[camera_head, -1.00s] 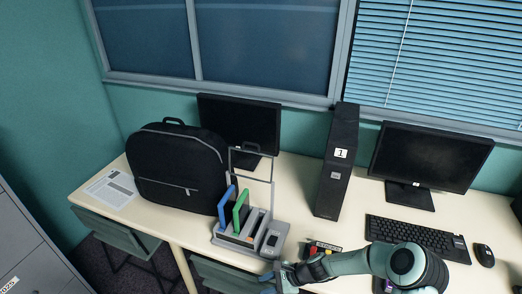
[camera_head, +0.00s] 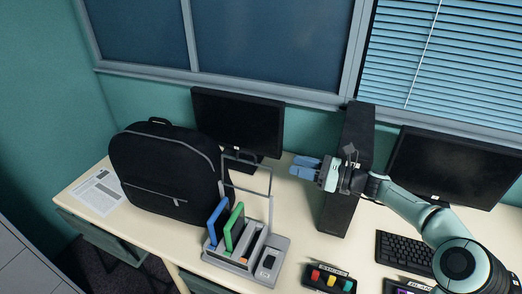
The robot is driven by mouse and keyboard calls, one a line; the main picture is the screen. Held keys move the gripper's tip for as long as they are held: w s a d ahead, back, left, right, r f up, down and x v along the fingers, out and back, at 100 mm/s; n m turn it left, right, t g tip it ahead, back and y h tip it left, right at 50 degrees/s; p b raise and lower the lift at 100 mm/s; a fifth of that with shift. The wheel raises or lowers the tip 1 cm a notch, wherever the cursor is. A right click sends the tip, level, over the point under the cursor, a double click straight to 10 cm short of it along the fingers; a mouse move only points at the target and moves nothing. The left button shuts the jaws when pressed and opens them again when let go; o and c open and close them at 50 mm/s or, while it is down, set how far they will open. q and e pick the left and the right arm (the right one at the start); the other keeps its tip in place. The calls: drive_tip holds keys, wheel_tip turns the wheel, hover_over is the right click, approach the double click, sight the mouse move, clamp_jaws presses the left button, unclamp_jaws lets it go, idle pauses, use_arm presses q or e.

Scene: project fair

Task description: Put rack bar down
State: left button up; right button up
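The rack (camera_head: 228,265) is a grey base with several slots on the desk. A blue board (camera_head: 216,222) and a green board (camera_head: 234,226) stand in it. Its rack bar (camera_head: 246,190), a thin grey frame, stands raised above the base behind the boards. My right gripper (camera_head: 304,168) is in the air to the right of the bar, apart from it. Its blue fingers point left and look parted, with nothing between them. My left gripper is not in view.
A black backpack (camera_head: 165,172) stands left of the rack, and a monitor (camera_head: 238,122) is behind it. A tray of coloured pieces (camera_head: 330,279) lies right of the rack. A keyboard (camera_head: 405,252) is further right.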

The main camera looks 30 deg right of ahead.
drive_tip(key=p+x, duration=0.1)
drive_tip(key=x, duration=1)
drive_tip(key=shift+w+a+r+p, duration=0.1)
drive_tip(key=shift+a+r+p, duration=0.1)
drive_tip(key=shift+a+p, duration=0.25)
drive_tip(key=shift+w+a+f, duration=0.15)
drive_tip(key=shift+w+a, duration=0.3)
drive_tip(key=shift+w, duration=0.05)
clamp_jaws()
